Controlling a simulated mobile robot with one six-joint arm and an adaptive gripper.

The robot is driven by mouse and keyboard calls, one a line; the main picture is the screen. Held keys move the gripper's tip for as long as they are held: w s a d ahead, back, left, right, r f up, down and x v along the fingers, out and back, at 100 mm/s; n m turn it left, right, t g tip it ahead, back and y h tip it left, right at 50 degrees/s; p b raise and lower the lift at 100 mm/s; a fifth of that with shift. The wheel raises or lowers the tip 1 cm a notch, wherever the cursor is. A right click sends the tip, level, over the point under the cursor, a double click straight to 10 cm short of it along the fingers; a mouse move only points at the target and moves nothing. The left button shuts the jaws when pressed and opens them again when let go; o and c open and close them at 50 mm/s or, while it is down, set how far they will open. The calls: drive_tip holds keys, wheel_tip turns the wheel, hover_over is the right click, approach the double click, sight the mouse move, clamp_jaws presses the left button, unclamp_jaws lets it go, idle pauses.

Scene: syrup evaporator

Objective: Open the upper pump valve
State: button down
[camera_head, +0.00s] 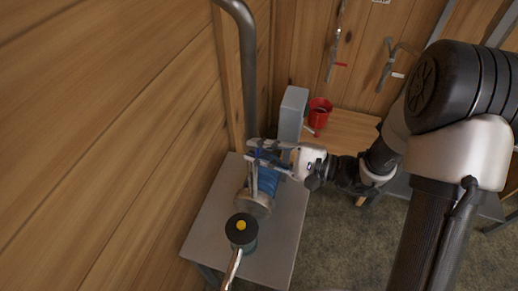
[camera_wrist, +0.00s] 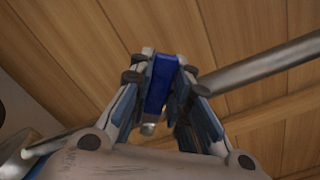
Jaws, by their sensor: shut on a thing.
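My gripper (camera_head: 251,150) is in the middle of the head view, above the pump (camera_head: 256,206) on the grey table. In the wrist view my gripper (camera_wrist: 165,62) is shut on a blue handle (camera_wrist: 160,85), which lies between its two fingers. This looks like the upper valve's lever. A small metal end shows below the handle. In the head view the fingers largely hide the handle and valve, and I cannot tell the valve's exact position.
The grey table (camera_head: 213,227) stands against the wooden wall. A thick grey pipe (camera_head: 247,60) rises behind the pump. A black round part with a yellow centre (camera_head: 241,227) is at the front. A grey box (camera_head: 292,113) and red bucket (camera_head: 319,112) stand behind.

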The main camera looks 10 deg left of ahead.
idle(0.4)
drive_tip(key=c, duration=1.5)
unclamp_jaws()
